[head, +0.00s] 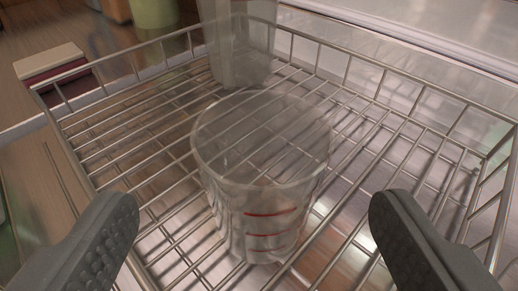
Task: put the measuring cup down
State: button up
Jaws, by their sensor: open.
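The measuring cup (262,205) is clear with red marks on its side. It stands upright on the wire dish rack (115,186), near the middle of the head view. My gripper (254,222) is open, with one dark grey finger to the left of the cup and the other to the right. There is a visible gap between each finger and the cup, so neither finger touches it. The wires of the rack show through the cup's clear wall.
A clear, greyish container (240,45) stands at the back of the rack, behind the cup. Raised wire rails edge the rack. A green object (154,12) and a white-and-dark-red block (50,64) lie beyond it at the left. Bare rack wires lie right of the cup.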

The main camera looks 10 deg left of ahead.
aim_at(266, 181)
jog(key=shift+r+b+x, duration=0.2)
jog(key=shift+b+x, duration=0.15)
jog(key=shift+x, duration=0.9)
jog(key=shift+r+b+x, duration=0.15)
jog(key=shift+b+x, duration=0.15)
jog(key=shift+x, duration=0.9)
jog(key=shift+w+d+f, duration=0.1)
jog(key=shift+w+f, duration=0.1)
jog(key=shift+w, duration=0.45)
jog(key=c, duration=1.2)
jog(key=shift+o, duration=0.2)
jog(key=shift+r, duration=0.1)
